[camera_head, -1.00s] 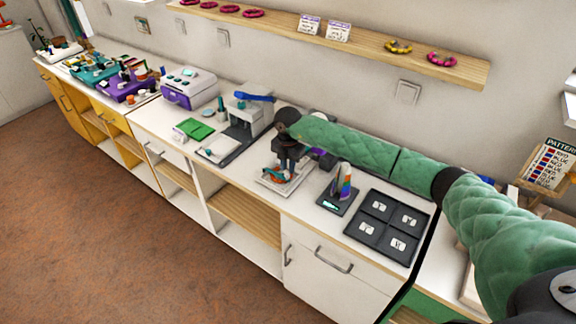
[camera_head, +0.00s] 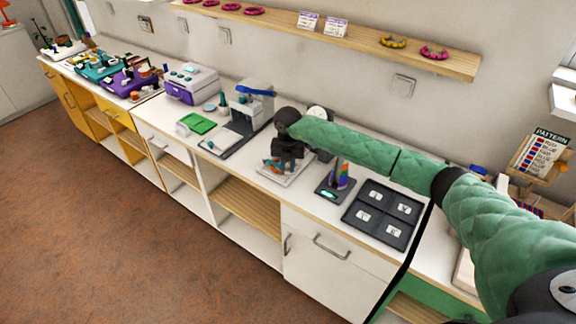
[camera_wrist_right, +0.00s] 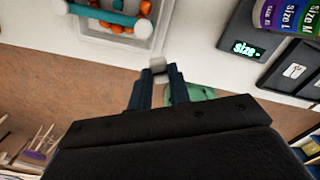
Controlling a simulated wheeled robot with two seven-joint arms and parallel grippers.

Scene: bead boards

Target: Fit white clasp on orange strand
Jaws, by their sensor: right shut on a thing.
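My right gripper (camera_wrist_right: 165,72) is shut on a small pale grey-white piece (camera_wrist_right: 158,63), which looks like the white clasp; only its end shows between the fingertips. In the right wrist view, orange beads of the strand (camera_wrist_right: 118,28) lie in a white tray (camera_wrist_right: 95,42), with a teal bar with white ends (camera_wrist_right: 110,14) across them. The held piece is just right of the tray's near corner in that view. In the head view the right gripper (camera_head: 284,166) is over the tray (camera_head: 292,180) and hides much of it. My left gripper is not in view.
Right of the tray stand a rainbow size cone (camera_head: 342,175) on a dark base and a dark sorting tray (camera_head: 387,214) with white cards. A grey press with a blue lever (camera_head: 250,105) and a green mat (camera_head: 196,124) are on the left. The counter's front edge is close.

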